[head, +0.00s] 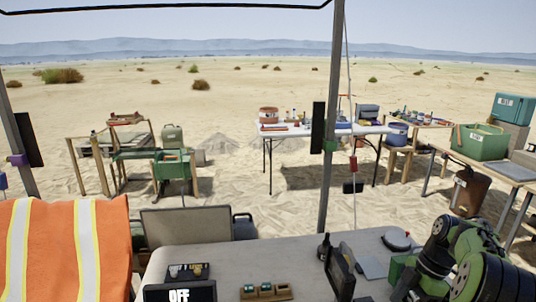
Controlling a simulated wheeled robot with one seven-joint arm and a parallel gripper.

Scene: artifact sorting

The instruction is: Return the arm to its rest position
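My arm shows at the bottom right of the head view as black and green links, folded close together and partly cut off by the frame edge. I cannot make out the gripper or its fingers in this view. The arm links are over the right end of the near table (215,262). No held object shows.
On the near table are a sign reading OFF (180,292), a small wooden tray (266,291) with green-topped items, a dark upright device (341,272) and a round disc (397,239) near my arm. An orange vest (60,250) is at left. A tent pole (332,120) rises behind the table.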

